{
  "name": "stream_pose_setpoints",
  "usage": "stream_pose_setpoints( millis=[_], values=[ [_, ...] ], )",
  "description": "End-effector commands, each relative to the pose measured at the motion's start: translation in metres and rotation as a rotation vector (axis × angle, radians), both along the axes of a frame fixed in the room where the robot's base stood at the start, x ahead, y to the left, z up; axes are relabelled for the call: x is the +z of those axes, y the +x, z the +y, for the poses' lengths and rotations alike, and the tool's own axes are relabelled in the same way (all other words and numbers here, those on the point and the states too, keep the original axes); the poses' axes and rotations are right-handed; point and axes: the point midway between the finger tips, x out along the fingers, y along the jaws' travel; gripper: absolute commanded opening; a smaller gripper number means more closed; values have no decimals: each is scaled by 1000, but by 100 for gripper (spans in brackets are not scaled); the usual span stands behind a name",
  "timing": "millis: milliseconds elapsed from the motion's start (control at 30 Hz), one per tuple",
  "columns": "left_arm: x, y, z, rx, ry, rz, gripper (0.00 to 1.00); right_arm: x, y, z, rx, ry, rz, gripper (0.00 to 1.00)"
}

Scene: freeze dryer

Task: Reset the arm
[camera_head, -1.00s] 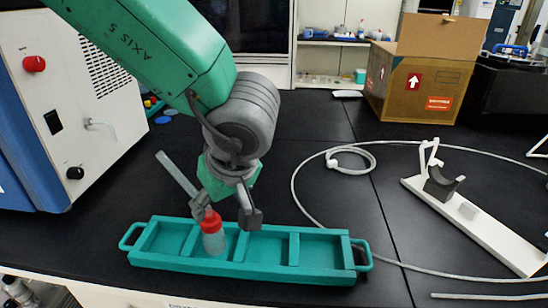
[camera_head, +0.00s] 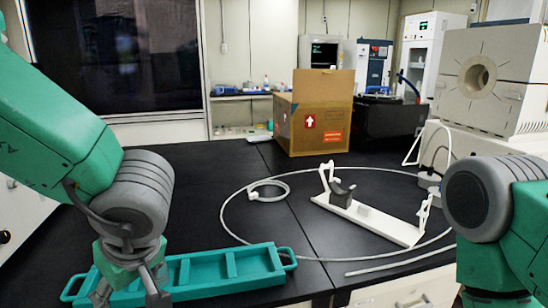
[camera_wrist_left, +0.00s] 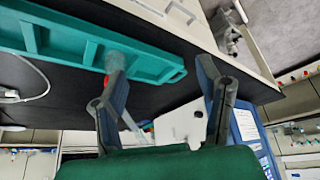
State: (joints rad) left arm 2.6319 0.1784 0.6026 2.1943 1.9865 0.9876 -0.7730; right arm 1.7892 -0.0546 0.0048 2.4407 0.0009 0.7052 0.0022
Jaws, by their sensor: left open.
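My left arm comes in from the left in the head view, and its gripper (camera_head: 130,296) hangs over the left end of the teal tray (camera_head: 278,268). The gripper is open. In the left wrist view the two fingers stand wide apart, with nothing between the fingertips (camera_wrist_left: 160,62). The bottle cannot be seen in the head view. My right arm shows at the right edge of the head view, but its gripper is out of frame.
A white stand with a grey cradle (camera_head: 370,218) lies on the black bench, ringed by a pale hose (camera_head: 228,228). A cardboard box (camera_head: 318,128) stands at the back. A machine with a round port (camera_head: 495,75) is at the right.

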Motion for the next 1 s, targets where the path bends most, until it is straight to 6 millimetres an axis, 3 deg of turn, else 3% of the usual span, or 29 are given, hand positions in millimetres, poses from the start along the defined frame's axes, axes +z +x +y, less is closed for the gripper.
stream_pose_setpoints(
  millis=[367,667,767,867,1000],
  values=[
    [-49,14,28,-94,96,-23,59,0,0,0,0,0,-1,40],
    [-122,15,55,-287,173,-23,59,0,0,0,0,0,0,40],
    [-162,3,63,-408,178,2,59,0,0,0,0,0,0,40],
    [-209,-22,67,-564,152,49,59,0,0,0,0,0,0,40],
    [-267,-78,66,-777,55,152,59,0,0,0,0,0,0,40]
  ],
)
